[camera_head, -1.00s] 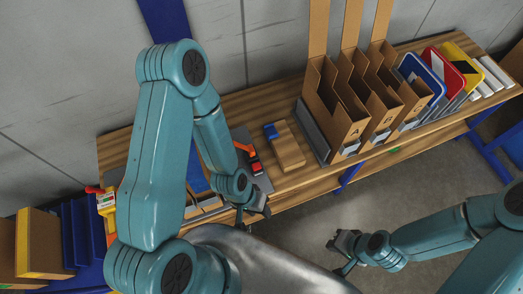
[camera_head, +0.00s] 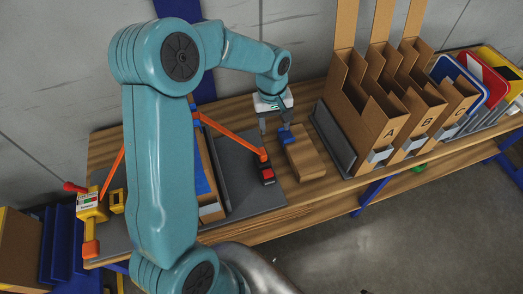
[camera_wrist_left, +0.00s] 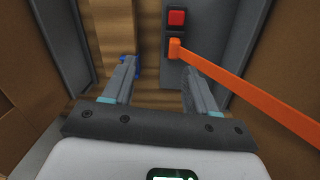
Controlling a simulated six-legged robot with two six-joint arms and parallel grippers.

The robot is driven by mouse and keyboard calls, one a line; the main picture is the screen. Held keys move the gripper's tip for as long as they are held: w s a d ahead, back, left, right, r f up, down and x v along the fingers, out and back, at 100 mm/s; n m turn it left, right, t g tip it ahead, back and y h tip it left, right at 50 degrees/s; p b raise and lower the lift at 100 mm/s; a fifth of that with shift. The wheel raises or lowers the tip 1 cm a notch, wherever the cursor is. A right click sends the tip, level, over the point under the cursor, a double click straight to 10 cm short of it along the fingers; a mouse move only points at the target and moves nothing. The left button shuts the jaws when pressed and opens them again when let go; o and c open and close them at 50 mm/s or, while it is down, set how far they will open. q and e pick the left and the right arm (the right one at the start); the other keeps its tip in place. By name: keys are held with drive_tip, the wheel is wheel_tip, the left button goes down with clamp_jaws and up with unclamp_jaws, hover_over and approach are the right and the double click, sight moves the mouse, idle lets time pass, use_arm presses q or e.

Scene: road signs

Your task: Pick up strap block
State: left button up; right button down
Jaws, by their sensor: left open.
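My left gripper (camera_head: 275,125) is open and points down over the bench, close to a small blue piece (camera_head: 286,136) at the end of a light wooden block (camera_head: 306,158). In the left wrist view the open fingers (camera_wrist_left: 159,72) have nothing between them but bench surface. The blue piece (camera_wrist_left: 123,62) is partly hidden behind the left-hand finger, beside the wooden block (camera_wrist_left: 113,25). A dark block with a red top (camera_head: 267,173) has an orange strap (camera_head: 230,134) running from it; this block (camera_wrist_left: 177,20) and strap (camera_wrist_left: 240,90) lie beyond the right-hand finger. My right gripper is out of view.
A grey mat (camera_head: 240,190) lies left of the wooden block. Cardboard bins marked A, B and C (camera_head: 385,115) stand close to its right. A yellow tool (camera_head: 92,205) lies at the far left. The wall (camera_head: 300,40) is behind the bench (camera_head: 290,205).

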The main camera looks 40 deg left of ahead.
use_arm(q)
drive_tip(key=a+n+b, duration=0.2)
drive_tip(key=a+b, duration=0.1)
drive_tip(key=a, duration=0.1)
drive_tip(key=b, duration=0.3)
hover_over(262, 151)
drive_tip(key=shift+y, duration=0.4)
wheel_tip(262, 151, down, 12)
drive_tip(key=shift+f, duration=0.1)
wheel_tip(262, 151, down, 6)
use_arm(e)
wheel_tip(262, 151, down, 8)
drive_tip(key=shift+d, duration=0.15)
use_arm(q)
drive_tip(key=shift+d, duration=0.1)
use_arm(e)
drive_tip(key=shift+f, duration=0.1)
use_arm(q)
drive_tip(key=c, duration=1.1)
drive_tip(key=shift+o, duration=0.2)
